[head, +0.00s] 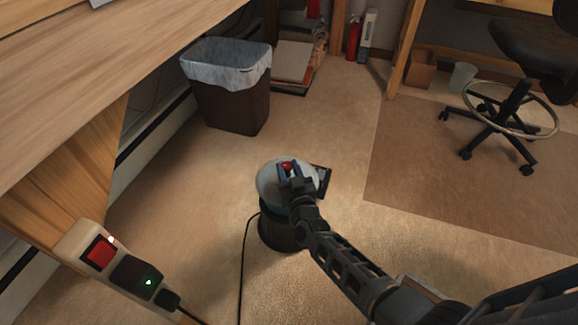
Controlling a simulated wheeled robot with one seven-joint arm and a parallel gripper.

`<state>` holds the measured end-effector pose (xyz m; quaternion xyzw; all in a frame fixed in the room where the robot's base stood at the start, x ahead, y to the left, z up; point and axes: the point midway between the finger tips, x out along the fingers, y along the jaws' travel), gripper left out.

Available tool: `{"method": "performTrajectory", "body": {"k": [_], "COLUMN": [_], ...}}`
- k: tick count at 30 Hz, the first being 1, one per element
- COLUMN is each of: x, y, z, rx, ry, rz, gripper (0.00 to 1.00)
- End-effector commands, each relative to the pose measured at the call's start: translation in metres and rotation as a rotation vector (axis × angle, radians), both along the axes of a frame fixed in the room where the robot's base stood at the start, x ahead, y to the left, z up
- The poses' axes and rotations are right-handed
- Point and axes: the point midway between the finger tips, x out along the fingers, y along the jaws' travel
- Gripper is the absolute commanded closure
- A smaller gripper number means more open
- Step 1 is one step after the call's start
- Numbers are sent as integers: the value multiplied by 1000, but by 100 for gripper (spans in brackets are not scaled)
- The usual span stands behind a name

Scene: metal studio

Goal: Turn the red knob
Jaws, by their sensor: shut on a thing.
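The red knob (287,166) shows as a small red patch at the top of a pale rounded device on a dark round base (280,232). The device stands on the floor near the middle of the head view. My gripper (288,173) is at the knob, with its fingers on either side of it, shut on it. My gripper and arm hide part of the knob and the right side of the device.
A black cable (243,270) runs from the device along the floor. A power strip with a red switch (100,251) is at the lower left by the wooden bench (90,80). A lined trash bin (230,100) stands behind. An office chair (515,90) is at the upper right. Open floor lies around the device.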

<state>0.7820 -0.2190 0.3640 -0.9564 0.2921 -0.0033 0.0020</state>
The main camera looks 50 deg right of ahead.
Motion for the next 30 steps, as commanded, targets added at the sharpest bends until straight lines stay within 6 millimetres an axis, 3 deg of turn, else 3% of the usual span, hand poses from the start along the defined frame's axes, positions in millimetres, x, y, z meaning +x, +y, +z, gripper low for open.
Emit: {"method": "performTrajectory", "body": {"k": [1,15,27,28,30], "x": [4,6,5,5,5], "y": [3,5,4,4,4], "z": [8,3,2,2,2], "rx": [0,-3,-3,-3,-3], "ry": [-1,4,5,5,5], "rz": [-13,-237,-262,-261,-262], "gripper": [94,94,94,61,55]}}
